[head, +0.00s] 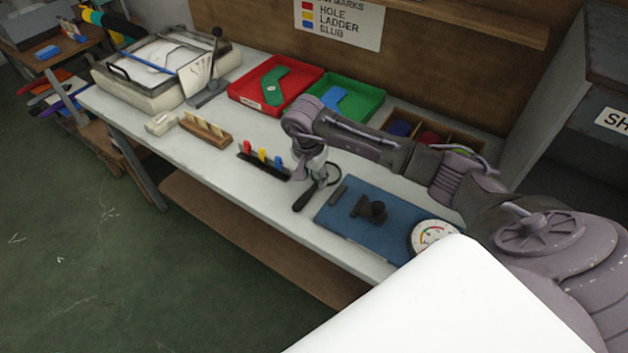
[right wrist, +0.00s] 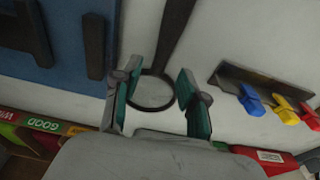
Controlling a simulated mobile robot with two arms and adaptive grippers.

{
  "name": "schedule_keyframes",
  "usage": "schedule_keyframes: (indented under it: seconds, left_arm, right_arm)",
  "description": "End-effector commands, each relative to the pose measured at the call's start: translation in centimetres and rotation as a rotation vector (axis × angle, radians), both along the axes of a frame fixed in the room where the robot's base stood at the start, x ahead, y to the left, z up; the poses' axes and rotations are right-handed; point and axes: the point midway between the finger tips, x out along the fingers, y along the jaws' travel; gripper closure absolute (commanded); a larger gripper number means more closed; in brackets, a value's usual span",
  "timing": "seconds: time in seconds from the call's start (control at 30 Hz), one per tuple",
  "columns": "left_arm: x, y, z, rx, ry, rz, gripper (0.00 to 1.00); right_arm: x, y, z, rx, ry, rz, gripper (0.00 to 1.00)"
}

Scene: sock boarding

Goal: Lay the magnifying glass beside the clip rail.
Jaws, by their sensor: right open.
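The magnifying glass lies on the white table between the clip rail and the blue mat, its black handle (head: 305,197) toward the table's front edge. The right wrist view shows its dark round rim (right wrist: 152,107) and its handle (right wrist: 174,35). The black clip rail (head: 262,167), with red, yellow and blue clips, is just left of it; in the right wrist view the rail (right wrist: 236,82) is at the right. My right gripper (head: 316,172) is open, pointing down over the glass; its fingers (right wrist: 158,78) stand either side of the rim and handle joint. My left gripper is out of view.
The blue mat (head: 345,228) holds a dark fixture (head: 370,210) and a round dial (head: 430,235). Red (head: 246,97) and green (head: 365,95) trays stand behind. A wooden block (head: 205,131) is left of the rail. Bare table lies in front of the rail.

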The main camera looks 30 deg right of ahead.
Motion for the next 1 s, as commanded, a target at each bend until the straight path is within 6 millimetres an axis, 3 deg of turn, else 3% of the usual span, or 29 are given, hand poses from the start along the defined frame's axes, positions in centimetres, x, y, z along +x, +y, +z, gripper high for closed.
schedule_keyframes:
  seconds: [0.3, 0.5, 1.0]
  left_arm:
    - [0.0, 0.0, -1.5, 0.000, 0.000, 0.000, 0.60]
    - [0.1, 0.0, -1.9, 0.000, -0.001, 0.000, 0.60]
    - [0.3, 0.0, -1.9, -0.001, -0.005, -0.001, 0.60]
  right_arm:
    - [-0.3, 0.9, 6.7, -0.001, -0.005, 0.001, 0.57]
    - [-0.5, 1.4, 9.4, -0.001, -0.001, 0.000, 0.57]
    - [-0.6, 1.4, 10.1, -0.001, 0.002, 0.000, 0.57]
